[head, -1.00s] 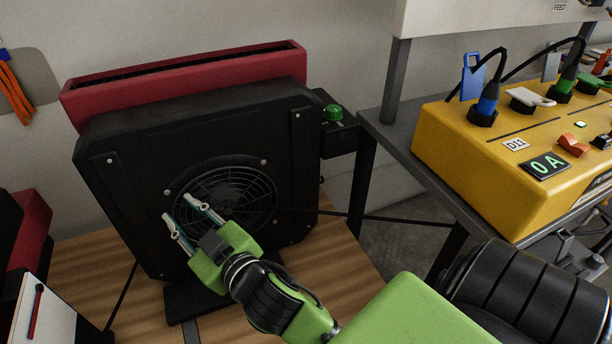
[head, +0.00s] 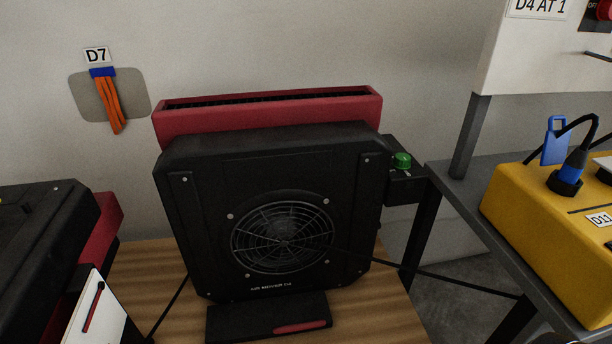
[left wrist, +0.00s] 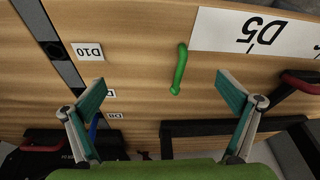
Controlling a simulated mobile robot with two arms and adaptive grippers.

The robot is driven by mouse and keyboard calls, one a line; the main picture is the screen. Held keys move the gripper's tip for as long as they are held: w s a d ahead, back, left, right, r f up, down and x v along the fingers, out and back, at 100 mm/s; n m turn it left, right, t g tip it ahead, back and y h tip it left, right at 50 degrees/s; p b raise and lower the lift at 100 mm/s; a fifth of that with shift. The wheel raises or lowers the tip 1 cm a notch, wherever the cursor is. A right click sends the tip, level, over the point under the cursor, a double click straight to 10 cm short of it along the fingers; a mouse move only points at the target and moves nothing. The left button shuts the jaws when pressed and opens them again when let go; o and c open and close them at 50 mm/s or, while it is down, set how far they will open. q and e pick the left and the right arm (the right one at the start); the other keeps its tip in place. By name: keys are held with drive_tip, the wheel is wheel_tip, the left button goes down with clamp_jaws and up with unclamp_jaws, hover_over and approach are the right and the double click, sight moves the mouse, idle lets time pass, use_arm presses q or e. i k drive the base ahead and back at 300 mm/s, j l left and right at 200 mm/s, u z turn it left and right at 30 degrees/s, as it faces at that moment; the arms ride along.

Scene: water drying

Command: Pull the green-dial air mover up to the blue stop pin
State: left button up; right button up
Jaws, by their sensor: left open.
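The air mover (head: 270,165), a black upright box with a round fan grille, stands on a wooden bench in the head view. A green dial (head: 402,160) sits on a small box at its right side. Its black foot carries a red grip (head: 300,326). My right gripper is not in view.
A yellow box (head: 545,215) with a blue plug stands on a grey shelf at right. Another black and red unit (head: 45,235) is at left. The left wrist view shows red handles (left wrist: 300,82) (left wrist: 40,140) at both sides, a dark rail (left wrist: 52,50) and bare wood.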

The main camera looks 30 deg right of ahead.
sight(237, 177)
drive_tip(key=k+j, duration=0.25)
drive_tip(key=k, duration=0.25)
drive_tip(key=k+j, duration=0.2)
drive_tip(key=k, duration=0.25)
